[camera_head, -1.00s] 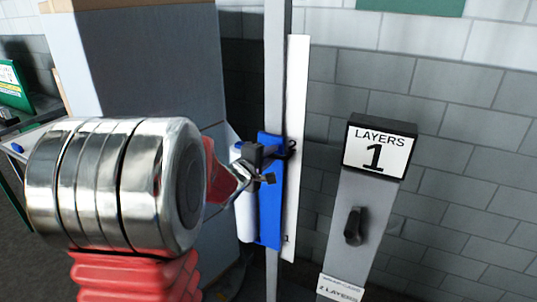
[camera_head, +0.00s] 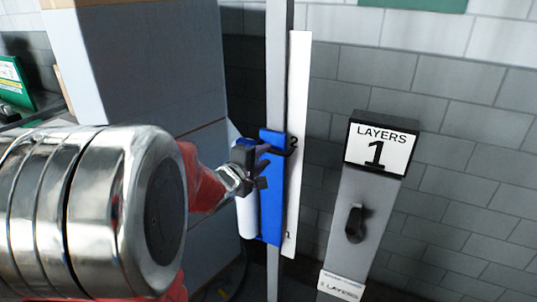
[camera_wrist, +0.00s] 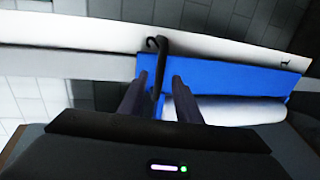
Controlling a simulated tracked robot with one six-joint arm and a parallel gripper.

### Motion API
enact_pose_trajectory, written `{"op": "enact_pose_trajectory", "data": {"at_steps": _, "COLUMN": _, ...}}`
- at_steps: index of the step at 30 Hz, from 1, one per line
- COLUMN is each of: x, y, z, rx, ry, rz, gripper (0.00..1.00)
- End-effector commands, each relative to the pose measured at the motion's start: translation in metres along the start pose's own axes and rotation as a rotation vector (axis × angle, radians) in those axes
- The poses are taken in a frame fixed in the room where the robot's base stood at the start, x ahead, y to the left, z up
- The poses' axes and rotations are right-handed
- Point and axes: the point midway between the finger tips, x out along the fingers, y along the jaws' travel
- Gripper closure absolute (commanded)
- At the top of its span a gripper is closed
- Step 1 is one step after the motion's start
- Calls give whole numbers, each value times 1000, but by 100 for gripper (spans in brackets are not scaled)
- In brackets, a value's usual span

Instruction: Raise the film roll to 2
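A blue carriage (camera_head: 271,205) sits on a vertical grey post (camera_head: 279,60), with the white film roll (camera_head: 247,215) upright on its left side. A black hooked handle (camera_head: 291,149) sticks out near the carriage top. Its tip is beside or just below the printed 2 on the white scale strip (camera_head: 299,90); the 1 is lower down. My gripper (camera_head: 264,168) is at the handle. In the wrist view its fingers (camera_wrist: 159,76) stand on either side of the black handle (camera_wrist: 158,60) with gaps visible, so it is open. Blue carriage also shows there (camera_wrist: 225,78).
A panel reading LAYERS 1 (camera_head: 380,147) with a black knob (camera_head: 355,224) stands right of the post. A large grey box (camera_head: 140,70) stands left behind my arm. A block wall (camera_head: 450,90) is behind.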

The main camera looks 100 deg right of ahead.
Motion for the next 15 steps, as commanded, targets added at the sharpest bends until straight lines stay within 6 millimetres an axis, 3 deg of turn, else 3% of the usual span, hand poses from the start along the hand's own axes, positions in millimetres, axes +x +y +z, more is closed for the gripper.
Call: {"op": "enact_pose_trajectory", "data": {"at_steps": 15, "x": -65, "y": 0, "z": 0, "rx": 0, "ry": 2, "rz": 1, "gripper": 69}}
